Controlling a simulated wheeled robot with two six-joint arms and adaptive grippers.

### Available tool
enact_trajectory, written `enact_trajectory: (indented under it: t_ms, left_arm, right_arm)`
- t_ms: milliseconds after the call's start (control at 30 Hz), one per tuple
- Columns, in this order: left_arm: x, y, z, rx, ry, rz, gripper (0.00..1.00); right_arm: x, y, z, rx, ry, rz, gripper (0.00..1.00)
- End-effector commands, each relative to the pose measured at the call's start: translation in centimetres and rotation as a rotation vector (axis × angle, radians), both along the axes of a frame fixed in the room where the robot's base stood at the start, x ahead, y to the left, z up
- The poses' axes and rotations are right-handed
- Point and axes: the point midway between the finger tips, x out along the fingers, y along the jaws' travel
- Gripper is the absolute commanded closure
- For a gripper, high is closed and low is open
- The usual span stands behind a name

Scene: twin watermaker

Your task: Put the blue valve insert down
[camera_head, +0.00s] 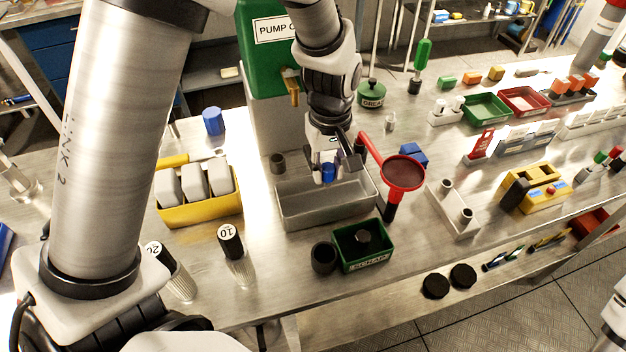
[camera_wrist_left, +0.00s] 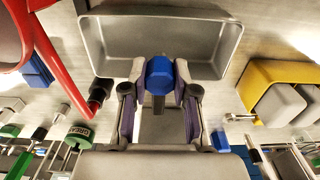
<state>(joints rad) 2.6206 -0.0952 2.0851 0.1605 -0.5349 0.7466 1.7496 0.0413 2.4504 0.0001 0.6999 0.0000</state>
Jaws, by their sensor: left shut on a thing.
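My left gripper (camera_head: 332,178) points down over the grey metal tray (camera_head: 325,215) on the bench. It is shut on the blue valve insert (camera_head: 327,173), which shows between its fingertips. In the left wrist view the blue insert (camera_wrist_left: 160,72) has a faceted blue head and a darker stem between the two fingers. The tray (camera_wrist_left: 110,35) lies beyond the fingertips in that view. I cannot tell whether the insert touches the tray. My right gripper is not in view.
A green SCRAP bin (camera_head: 363,262) and a dark cup (camera_head: 323,257) are in front. A yellow box of grey blocks (camera_head: 198,212) is left. The green pump housing (camera_head: 268,60) rises behind.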

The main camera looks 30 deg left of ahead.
Motion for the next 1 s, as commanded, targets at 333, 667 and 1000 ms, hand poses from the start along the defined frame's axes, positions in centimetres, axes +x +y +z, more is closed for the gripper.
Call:
enact_trajectory:
  t_ms: [333,667,1000]
  left_arm:
    - [-0.1,0.1,-5.8,0.0,0.004,0.0,1.0]
    - [-0.1,0.1,-6.7,0.0,0.0,0.0,1.0]
    - [-0.1,0.1,-6.8,0.0,0.0,0.0,0.47]
  right_arm:
    - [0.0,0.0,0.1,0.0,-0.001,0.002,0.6]
    - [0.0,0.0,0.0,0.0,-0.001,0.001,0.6]
    - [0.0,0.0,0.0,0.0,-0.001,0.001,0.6]
